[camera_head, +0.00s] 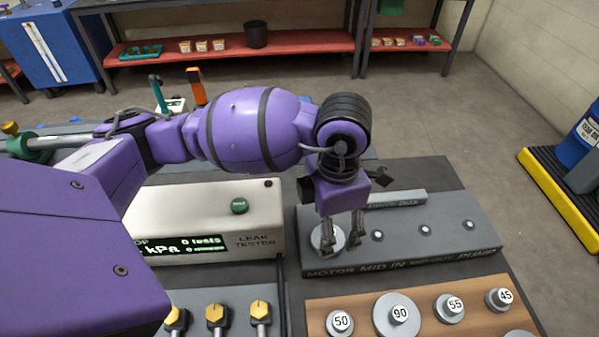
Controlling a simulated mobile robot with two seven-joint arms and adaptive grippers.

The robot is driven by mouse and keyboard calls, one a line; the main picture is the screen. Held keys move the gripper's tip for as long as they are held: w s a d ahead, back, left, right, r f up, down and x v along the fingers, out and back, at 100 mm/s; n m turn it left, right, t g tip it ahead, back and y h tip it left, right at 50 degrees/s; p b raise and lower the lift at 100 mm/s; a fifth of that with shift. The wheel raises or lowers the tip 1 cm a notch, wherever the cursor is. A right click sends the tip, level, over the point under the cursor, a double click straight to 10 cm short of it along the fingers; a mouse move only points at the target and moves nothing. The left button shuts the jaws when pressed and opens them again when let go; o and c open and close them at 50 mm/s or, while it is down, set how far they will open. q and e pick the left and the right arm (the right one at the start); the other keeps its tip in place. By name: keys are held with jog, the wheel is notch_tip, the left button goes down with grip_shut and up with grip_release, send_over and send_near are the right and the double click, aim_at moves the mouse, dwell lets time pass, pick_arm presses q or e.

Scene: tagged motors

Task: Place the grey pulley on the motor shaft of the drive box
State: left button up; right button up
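The drive box (395,250) is a grey box with MOTOR, MID IN, MID OUT and PUMP lettered along its front edge. A light grey disc, seemingly the grey pulley (316,238), lies at its MOTOR end. The motor shaft is hidden by the disc and my gripper. My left gripper (343,244) points down over this end. Its fingers are apart, one in front of the disc and the other to its right, with nothing seen between them. Whether a finger touches the disc is unclear. My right gripper is not in view.
A wooden board (371,300) in front holds several grey pulleys tagged 50, 90, 55 and 45. A white leak tester (215,200) stands left of the drive box. Yellow-topped fittings (217,316) are at front left.

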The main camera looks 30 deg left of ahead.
pick_arm(q)
notch_tip(320, 180, up, 10)
jog(key=shift+f, duration=0.25)
dwell(0.4)
